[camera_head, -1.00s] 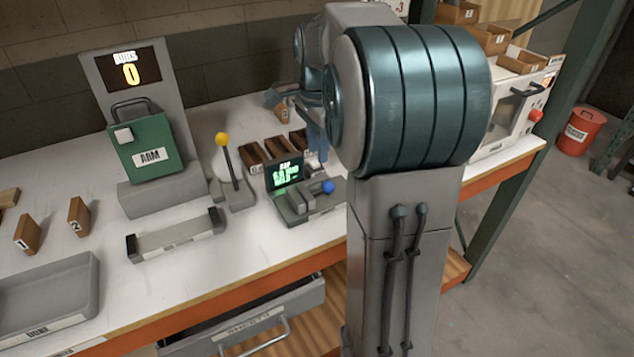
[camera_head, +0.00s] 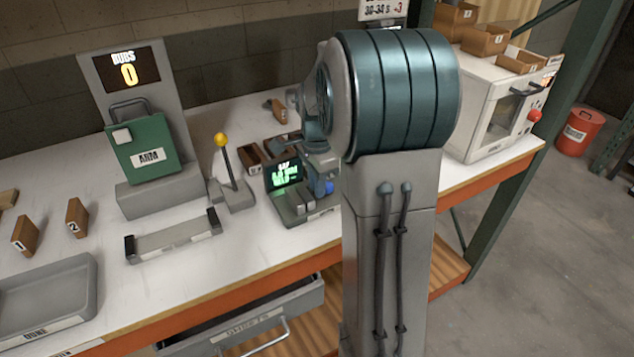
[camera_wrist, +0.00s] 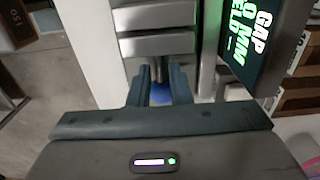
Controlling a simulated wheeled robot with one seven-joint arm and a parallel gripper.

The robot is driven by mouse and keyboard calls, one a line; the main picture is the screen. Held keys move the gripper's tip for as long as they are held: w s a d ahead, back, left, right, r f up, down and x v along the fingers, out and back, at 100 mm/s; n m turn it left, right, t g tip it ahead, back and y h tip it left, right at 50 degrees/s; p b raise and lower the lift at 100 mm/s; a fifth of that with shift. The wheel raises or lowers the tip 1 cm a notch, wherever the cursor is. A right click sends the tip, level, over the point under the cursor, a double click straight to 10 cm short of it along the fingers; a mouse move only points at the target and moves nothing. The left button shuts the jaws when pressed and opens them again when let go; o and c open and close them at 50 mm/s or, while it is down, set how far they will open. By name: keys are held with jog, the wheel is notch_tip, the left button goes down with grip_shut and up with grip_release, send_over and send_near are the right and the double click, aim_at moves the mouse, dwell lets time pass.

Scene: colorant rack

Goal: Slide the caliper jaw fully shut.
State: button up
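The caliper gauge stands on the bench, with a grey body and jaw blocks (camera_head: 296,207) and a dark display (camera_head: 284,174) in green letters. The display also shows in the wrist view (camera_wrist: 254,38), partly cut off, with "GAP" and "MM" legible. The blue knob (camera_head: 328,187) is partly covered by my gripper in the head view. In the wrist view, my gripper (camera_wrist: 160,85) has a finger on each side of the blue knob (camera_wrist: 160,94). The fingers stand apart with the knob between them; whether they press on it is unclear. Grey jaw blocks (camera_wrist: 157,30) lie beyond the fingertips.
A yellow-topped lever (camera_head: 229,170) stands left of the gauge. Small brown bins (camera_head: 250,158) sit behind it. A white cabinet (camera_head: 490,115) is at right.

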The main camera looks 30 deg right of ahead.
grip_shut()
jog(key=shift+a, duration=0.45)
jog(key=shift+o, duration=2.1)
grip_release()
jog(key=shift+a, duration=0.2)
jog(key=shift+d+r, duration=0.1)
jog(key=shift+d, duration=0.05)
notch_tip(320, 180, up, 14)
jog(key=shift+p, duration=0.3)
jog(key=shift+f, duration=0.2)
